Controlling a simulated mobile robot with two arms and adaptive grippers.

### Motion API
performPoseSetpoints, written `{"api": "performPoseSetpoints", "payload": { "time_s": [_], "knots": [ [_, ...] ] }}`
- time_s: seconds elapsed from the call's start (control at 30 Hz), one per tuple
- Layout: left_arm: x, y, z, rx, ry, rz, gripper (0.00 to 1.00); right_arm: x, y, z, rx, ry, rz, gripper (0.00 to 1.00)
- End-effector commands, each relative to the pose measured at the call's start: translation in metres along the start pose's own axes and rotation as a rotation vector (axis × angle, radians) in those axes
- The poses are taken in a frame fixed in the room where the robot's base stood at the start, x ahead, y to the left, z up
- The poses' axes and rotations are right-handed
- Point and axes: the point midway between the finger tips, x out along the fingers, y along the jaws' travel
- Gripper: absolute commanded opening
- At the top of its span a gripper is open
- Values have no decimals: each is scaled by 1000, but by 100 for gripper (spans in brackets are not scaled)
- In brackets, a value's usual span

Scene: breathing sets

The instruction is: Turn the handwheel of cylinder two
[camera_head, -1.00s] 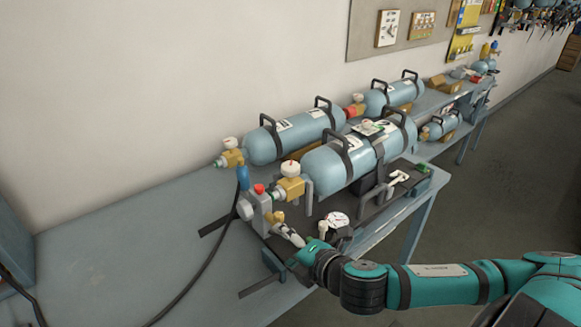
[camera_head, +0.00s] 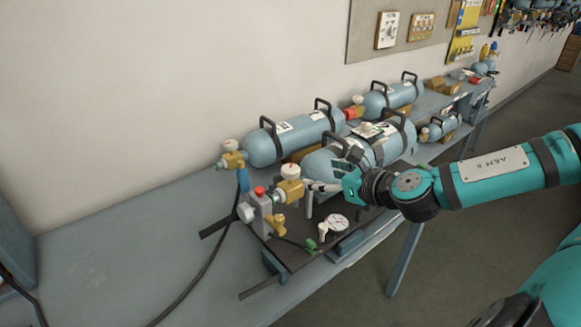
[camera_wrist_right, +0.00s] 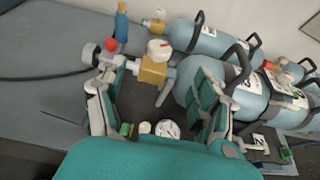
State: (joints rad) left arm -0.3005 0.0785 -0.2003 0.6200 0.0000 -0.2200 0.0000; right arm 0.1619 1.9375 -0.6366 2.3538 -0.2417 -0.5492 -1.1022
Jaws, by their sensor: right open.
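The front blue-grey cylinder (camera_head: 385,146) lies on a rack on the bench, with a strap and carry handles. Its number is not clearly readable in the head view. A brass valve (camera_head: 289,190) sits at its left end, topped by a white round handwheel (camera_head: 290,171). My right gripper (camera_head: 327,169) is open in front of this cylinder's left end, just right of the valve. In the right wrist view, the handwheel (camera_wrist_right: 159,48) and brass valve (camera_wrist_right: 153,70) show beyond and between the open fingers (camera_wrist_right: 158,88), apart from them. My left gripper is not in view.
A rear cylinder (camera_head: 295,136) with its own valve (camera_head: 232,159) lies behind. A grey block with a red button (camera_head: 260,190) and a black hose (camera_head: 205,262) stand left of the valve. A pressure gauge (camera_head: 338,222) lies in front. The bench's left part (camera_head: 120,245) is clear.

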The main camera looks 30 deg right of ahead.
Motion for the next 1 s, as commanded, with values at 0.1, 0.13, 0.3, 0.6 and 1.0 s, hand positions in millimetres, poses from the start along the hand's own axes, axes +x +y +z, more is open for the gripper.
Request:
{"api": "performPoseSetpoints", "payload": {
  "time_s": [0.1, 0.13, 0.3, 0.6, 1.0],
  "knots": [
    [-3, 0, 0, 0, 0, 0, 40, 20, 0, -2, 7, 3, 0, 69],
    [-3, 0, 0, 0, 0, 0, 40, 24, -1, -2, 11, 4, -2, 69],
    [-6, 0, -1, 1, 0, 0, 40, 43, 0, 1, 12, -4, -2, 69],
    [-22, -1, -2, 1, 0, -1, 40, 71, -4, 4, 18, -7, -9, 69],
    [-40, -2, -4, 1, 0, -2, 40, 126, -1, 2, 10, -3, -2, 69]
  ]
}}
